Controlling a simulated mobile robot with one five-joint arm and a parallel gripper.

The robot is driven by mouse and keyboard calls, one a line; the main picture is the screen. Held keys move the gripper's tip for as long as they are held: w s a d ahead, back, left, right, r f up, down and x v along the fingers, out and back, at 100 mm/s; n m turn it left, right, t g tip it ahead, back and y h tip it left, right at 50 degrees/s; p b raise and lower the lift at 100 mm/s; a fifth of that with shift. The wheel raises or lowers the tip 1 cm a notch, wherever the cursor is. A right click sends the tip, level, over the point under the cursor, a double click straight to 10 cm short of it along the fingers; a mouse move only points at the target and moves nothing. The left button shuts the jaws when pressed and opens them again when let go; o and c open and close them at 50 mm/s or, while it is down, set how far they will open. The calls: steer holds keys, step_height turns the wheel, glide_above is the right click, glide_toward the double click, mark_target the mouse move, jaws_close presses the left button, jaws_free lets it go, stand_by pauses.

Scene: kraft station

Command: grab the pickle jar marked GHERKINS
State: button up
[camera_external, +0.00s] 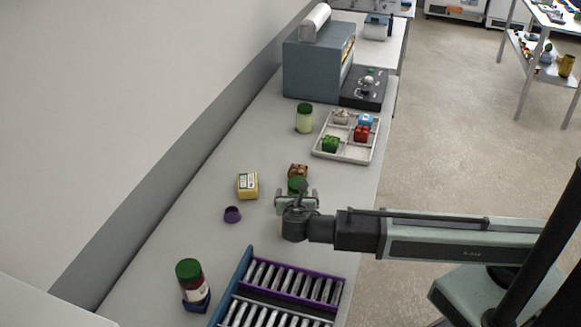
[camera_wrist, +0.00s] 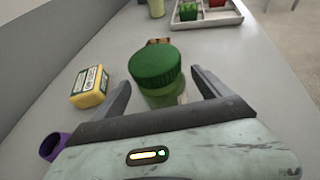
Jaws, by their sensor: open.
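A jar with a green ridged lid (camera_wrist: 157,66) stands upright in the wrist view, and its lid shows in the external view (camera_external: 297,185). Its label is not readable from here. My gripper (camera_wrist: 160,84) is open, one finger to each side of this jar, with a gap on the right; contact cannot be told. In the external view my gripper (camera_external: 296,198) hides most of the jar. Another green-lidded jar with pale contents (camera_external: 304,119) stands farther back.
A yellow box (camera_external: 247,186) and a purple cup-like piece (camera_external: 232,214) lie left of the jar. A brown item (camera_external: 298,170) sits just behind it. A compartment tray (camera_external: 324,154) is farther back. A purple-and-blue rack (camera_external: 243,269) is in front.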

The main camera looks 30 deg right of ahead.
steer(key=b+x, duration=0.1)
steer(key=x, duration=0.2)
steer(key=shift+w+d+f, duration=0.2)
steer(key=shift+w, duration=0.05)
steer(key=shift+r, duration=0.1)
jaws_close()
steer(key=shift+r, duration=0.1)
